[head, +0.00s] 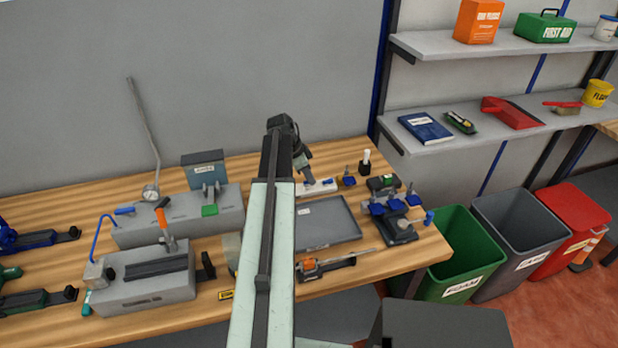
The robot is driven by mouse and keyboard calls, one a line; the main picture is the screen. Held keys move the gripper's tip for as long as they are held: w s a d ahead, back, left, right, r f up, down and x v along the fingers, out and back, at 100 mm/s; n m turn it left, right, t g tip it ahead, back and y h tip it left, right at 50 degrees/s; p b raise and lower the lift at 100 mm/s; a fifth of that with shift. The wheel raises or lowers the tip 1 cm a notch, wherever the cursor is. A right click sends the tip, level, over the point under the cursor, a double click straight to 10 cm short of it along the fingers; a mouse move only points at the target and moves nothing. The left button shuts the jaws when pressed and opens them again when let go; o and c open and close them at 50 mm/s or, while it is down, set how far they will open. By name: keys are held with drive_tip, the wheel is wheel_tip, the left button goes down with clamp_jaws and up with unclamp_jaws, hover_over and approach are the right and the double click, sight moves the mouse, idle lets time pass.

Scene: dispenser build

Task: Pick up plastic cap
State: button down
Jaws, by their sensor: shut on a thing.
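My arm reaches up the middle of the head view and bends over the back of the workbench (60,200). My gripper (308,177) points down at its end, just above a small white tray (322,187) with small coloured parts. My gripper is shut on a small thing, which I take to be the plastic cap. The cap is too small and too hidden by the fingers to make out. I cannot tell whether it is clear of the white tray.
A grey tray (335,222) lies in front of the gripper. Blue parts on a dark fixture (402,228) and a white-topped black piece (366,161) stand to the right. Grey machines (145,285) fill the left. Bins (460,250) and shelves (450,45) are at right.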

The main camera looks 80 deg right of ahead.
wheel_tip(320, 180, up, 2)
drive_tip(key=shift+r+p, duration=0.1)
drive_tip(key=shift+p, duration=0.5)
drive_tip(key=s+a, duration=0.3)
drive_tip(key=a, duration=0.4)
drive_tip(key=s+a+r+p, duration=0.1)
drive_tip(key=s+a, duration=0.2)
drive_tip(key=a, duration=0.4)
drive_tip(key=shift+s+a, duration=0.25)
drive_tip(key=shift+s, duration=0.1)
drive_tip(key=shift+r, duration=0.1)
